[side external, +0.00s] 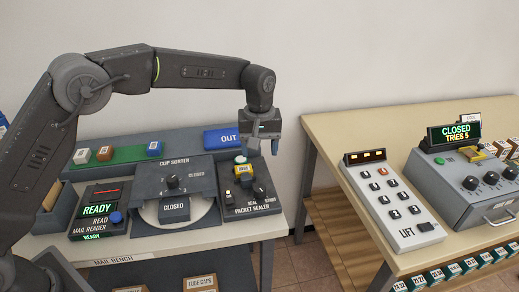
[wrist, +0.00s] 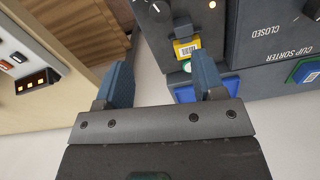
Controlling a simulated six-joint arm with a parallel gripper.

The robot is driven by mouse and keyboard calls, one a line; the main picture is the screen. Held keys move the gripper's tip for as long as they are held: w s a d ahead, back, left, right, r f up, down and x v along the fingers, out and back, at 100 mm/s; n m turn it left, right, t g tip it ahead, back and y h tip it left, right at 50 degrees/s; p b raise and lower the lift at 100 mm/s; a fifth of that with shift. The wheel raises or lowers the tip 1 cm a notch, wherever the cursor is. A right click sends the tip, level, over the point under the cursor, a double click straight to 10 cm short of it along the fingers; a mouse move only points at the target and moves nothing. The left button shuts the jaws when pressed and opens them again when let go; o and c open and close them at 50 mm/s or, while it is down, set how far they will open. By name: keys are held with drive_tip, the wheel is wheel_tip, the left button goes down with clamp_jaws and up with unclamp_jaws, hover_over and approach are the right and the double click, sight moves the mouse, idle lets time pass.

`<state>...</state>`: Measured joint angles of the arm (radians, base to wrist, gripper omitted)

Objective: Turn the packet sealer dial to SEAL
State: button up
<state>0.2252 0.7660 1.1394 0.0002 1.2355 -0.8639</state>
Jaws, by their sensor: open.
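The packet sealer (side external: 250,208) is a dark box at the right end of the mail bench, in the side view. Its small dark dial (side external: 260,190) is on the right of its top, beside white lettering; which mark it points to is too small to tell. A yellow labelled piece (side external: 242,170) sits at the sealer's back, and it also shows in the wrist view (wrist: 186,48). My gripper (side external: 264,148) is open and empty, above and behind the sealer. In the wrist view its two blue fingers (wrist: 161,62) are apart, with part of the sealer (wrist: 172,14) beyond them.
The cup sorter (side external: 172,182) stands left of the sealer, with the mail reader (side external: 98,212) further left. The blue OUT tray (side external: 222,138) is behind. A second table on the right holds the lift panel (side external: 395,205) and a grey console (side external: 465,180). A gap separates the tables.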

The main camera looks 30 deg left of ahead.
sight(260, 187)
wheel_tip(260, 187, down, 14)
drive_tip(key=n, duration=0.3)
drive_tip(key=shift+r+n, duration=0.2)
drive_tip(key=shift+n, duration=0.1)
drive_tip(key=shift+c, duration=0.3)
drive_tip(key=c, duration=0.9)
drive_tip(key=shift+o, duration=0.2)
drive_tip(key=shift+w+m, duration=0.1)
drive_tip(key=shift+m, duration=1.5)
drive_tip(key=shift+r, duration=0.1)
drive_tip(key=o, duration=0.9)
